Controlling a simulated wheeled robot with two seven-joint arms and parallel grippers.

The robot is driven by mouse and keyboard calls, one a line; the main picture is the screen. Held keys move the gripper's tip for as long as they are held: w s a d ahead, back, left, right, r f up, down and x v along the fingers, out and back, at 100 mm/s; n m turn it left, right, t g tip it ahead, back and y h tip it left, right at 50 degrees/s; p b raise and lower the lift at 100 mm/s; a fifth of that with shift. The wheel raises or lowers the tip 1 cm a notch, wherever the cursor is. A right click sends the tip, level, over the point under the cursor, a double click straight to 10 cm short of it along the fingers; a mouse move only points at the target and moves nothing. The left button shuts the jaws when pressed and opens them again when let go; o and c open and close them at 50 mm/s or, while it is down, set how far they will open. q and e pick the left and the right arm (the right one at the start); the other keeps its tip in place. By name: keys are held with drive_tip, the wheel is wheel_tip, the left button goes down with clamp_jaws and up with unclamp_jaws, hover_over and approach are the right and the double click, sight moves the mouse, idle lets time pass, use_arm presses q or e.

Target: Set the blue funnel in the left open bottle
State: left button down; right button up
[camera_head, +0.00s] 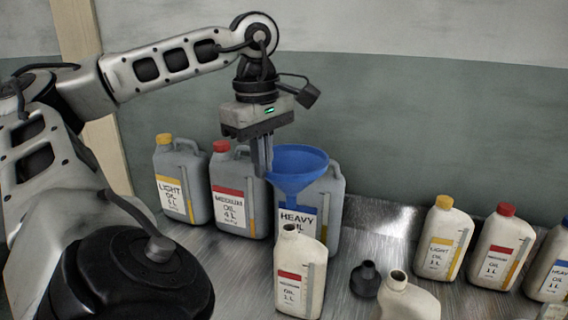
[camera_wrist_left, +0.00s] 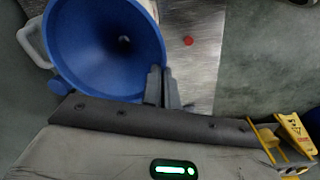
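The blue funnel (camera_head: 298,165) is upright, its wide mouth facing up, in front of the upper part of the heavy oil jug. My left gripper (camera_head: 263,158) is shut on the funnel's rim at its left side. In the left wrist view the funnel (camera_wrist_left: 105,45) fills the upper left, with the fingers (camera_wrist_left: 161,88) at its rim. The left open bottle (camera_head: 301,275), white with a red label, stands on the table below the funnel. Its open neck is near the funnel's lower end; I cannot tell whether they touch. My right gripper is not in view.
Grey jugs of light (camera_head: 182,180), medium (camera_head: 240,195) and heavy oil (camera_head: 324,215) stand behind. A second open white bottle (camera_head: 408,303) and a small black object (camera_head: 365,280) are right of the left bottle. Several capped bottles (camera_head: 445,240) stand farther right on the metal table (camera_head: 375,225).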

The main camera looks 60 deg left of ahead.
use_arm(q)
wheel_tip(320, 180, down, 4)
drive_tip(key=shift+s+r+b, duration=0.15)
drive_tip(key=shift+b, duration=1)
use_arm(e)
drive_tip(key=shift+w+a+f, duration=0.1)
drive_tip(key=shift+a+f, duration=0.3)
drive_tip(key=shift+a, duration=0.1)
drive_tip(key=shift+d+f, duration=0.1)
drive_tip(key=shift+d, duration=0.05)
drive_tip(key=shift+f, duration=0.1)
use_arm(q)
drive_tip(key=shift+s+f+b, duration=0.1)
drive_tip(key=shift+f+b, duration=0.15)
drive_tip(key=shift+b, duration=0.25)
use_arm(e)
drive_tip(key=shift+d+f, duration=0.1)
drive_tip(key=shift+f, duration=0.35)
use_arm(q)
drive_tip(key=shift+f, duration=0.2)
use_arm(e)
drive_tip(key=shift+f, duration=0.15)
